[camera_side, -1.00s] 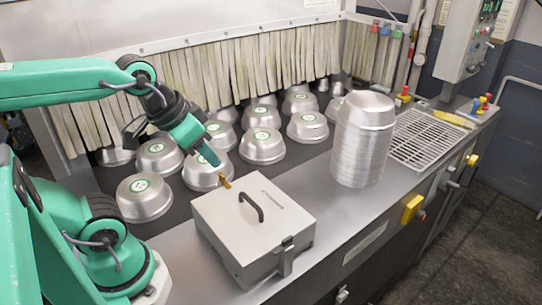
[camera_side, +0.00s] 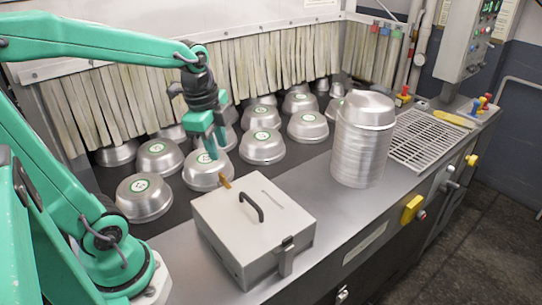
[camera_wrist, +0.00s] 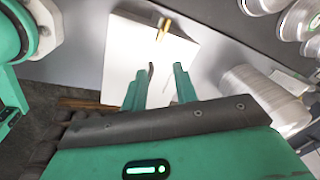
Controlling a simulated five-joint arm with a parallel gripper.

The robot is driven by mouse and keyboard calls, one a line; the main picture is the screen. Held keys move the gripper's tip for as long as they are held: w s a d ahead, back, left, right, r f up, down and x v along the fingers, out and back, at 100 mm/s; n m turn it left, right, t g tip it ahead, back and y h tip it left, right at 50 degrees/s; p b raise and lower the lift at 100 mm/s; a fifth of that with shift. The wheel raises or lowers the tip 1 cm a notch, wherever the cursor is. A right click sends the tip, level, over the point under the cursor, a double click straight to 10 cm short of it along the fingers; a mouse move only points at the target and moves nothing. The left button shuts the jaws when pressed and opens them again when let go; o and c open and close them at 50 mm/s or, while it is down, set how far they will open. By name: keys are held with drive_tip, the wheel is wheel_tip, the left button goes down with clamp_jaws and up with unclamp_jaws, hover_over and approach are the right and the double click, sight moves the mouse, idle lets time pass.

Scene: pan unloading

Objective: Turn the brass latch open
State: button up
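The brass latch (camera_side: 225,183) is a small gold-coloured tab at the far-left edge of the grey lidded box (camera_side: 218,233). In the wrist view the brass latch (camera_wrist: 164,26) stands near the top, at the edge of the pale box lid (camera_wrist: 122,60). My gripper (camera_side: 216,150) points down, above and behind the latch in the side view, apart from it. In the wrist view my gripper (camera_wrist: 165,68) has two green fingers with a clear gap between them and nothing held. The latch lies beyond the fingertips there.
A black handle (camera_side: 252,206) rises from the lid, and a clasp (camera_side: 287,254) is on the box's front. Several metal pans (camera_side: 145,199) stand behind the box on the dark belt. A tall pan stack (camera_side: 360,145) stands to the right. Counter between box and stack is clear.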

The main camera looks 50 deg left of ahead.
sight(222, 174)
drive_tip(key=shift+w+a+f+m+g, duration=0.4)
drive_tip(key=shift+a+f+m, duration=0.25)
drive_tip(key=shift+m, duration=0.45)
drive_tip(key=shift+w+a+f+m+g, duration=0.25)
drive_tip(key=shift+w+a+f+m, duration=0.15)
drive_tip(key=shift+a+m, duration=0.5)
drive_tip(key=shift+w+a+f+m+g, duration=0.35)
drive_tip(key=shift+a+f+m, duration=0.2)
drive_tip(key=shift+m, duration=0.75)
drive_tip(key=shift+f, duration=0.15)
drive_tip(key=shift+d+f, duration=0.1)
drive_tip(key=shift+f, duration=3.7)
drive_tip(key=shift+c, duration=0.4)
clamp_jaws()
